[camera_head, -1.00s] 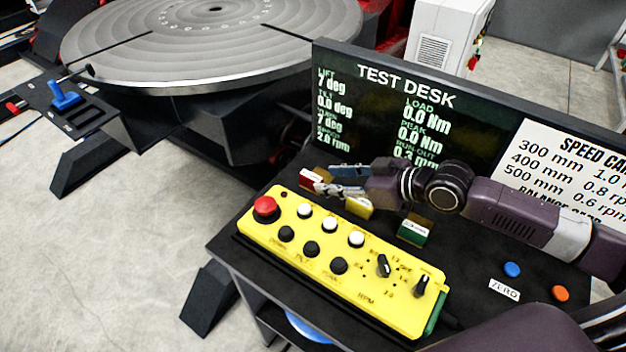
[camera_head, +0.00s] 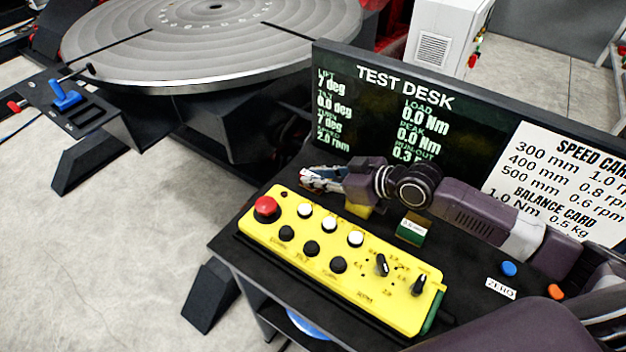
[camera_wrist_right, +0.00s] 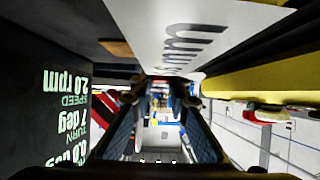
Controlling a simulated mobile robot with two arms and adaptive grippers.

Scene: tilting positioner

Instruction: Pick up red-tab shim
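The red-tab shim is mostly hidden; a small patch of red and white (camera_head: 307,185) shows by my right fingertips, at the desk's back left corner. I cannot tell tab from holder there. My right gripper (camera_head: 318,178) is low over the desk, between the screen and the yellow control box. In the right wrist view its two fingers (camera_wrist_right: 165,95) stand apart, with background between them and nothing clearly held. A large white surface lettered "mm" (camera_wrist_right: 195,42) is close to the fingers. My left gripper is not in view.
The yellow control box (camera_head: 345,262) with knobs and a red button (camera_head: 266,208) is in front of the gripper. The TEST DESK screen (camera_head: 385,110) stands close behind. A green holder (camera_head: 411,230) and a yellow block (camera_head: 358,210) sit near the arm.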

